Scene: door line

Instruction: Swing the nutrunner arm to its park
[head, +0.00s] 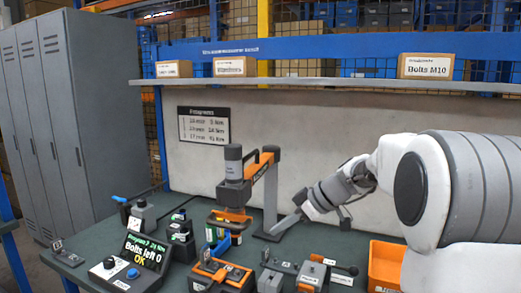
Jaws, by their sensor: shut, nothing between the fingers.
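The nutrunner arm (262,168) is an orange and grey link on an upright grey post (270,200) standing on the bench. It reaches out to the left of the post. The nutrunner (233,165), a grey and dark cylinder with orange, hangs upright at its end, above a blue and orange fixture. My gripper (301,203) is just right of the post, shut, with nothing seen in it. It looks close to the post; I cannot tell whether they touch. No marked park is clearly visible.
Several tools and small fixtures crowd the front of the green bench (335,243). An orange bin (385,265) stands at the right, partly behind my arm. A shelf (330,83) with boxes runs above.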

